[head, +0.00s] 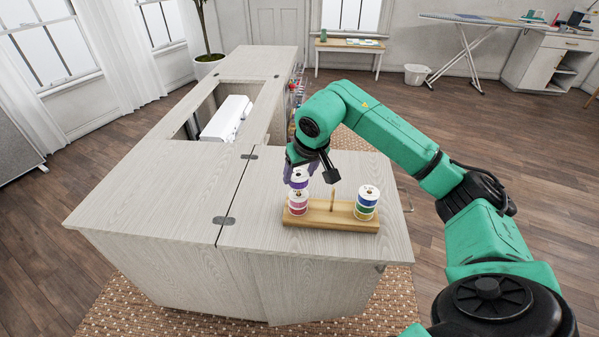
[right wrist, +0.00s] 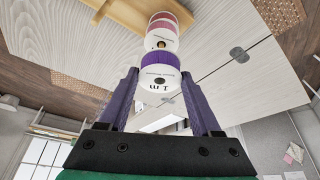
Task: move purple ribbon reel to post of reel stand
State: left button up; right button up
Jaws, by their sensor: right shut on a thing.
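The purple ribbon reel (head: 299,179) is held in my right gripper (head: 309,167), whose fingers are on either side of it in the right wrist view (right wrist: 159,76). It is just above the left post of the wooden reel stand (head: 333,217). Pink and red reels (head: 298,203) are stacked on that post, and they also show beyond the purple reel in the right wrist view (right wrist: 164,30). A small post tip shows between purple and pink reels there. The middle post (head: 333,197) is bare. Blue and green reels (head: 366,203) sit on the right post. My left gripper is out of view.
The stand is near the front right edge of the pale wooden cabinet top (head: 160,190). A white sewing machine (head: 227,118) sits in the cabinet's opening. The top left of the stand is clear. Small colored items (head: 296,95) hang along the cabinet's far right side.

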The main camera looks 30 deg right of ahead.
jog(key=shift+f+b, duration=0.95)
jog(key=shift+f, duration=0.55)
jog(key=o, duration=1.4)
jog(key=v, duration=1.4)
jog(key=shift+r, duration=0.3)
jog(key=shift+f, duration=0.1)
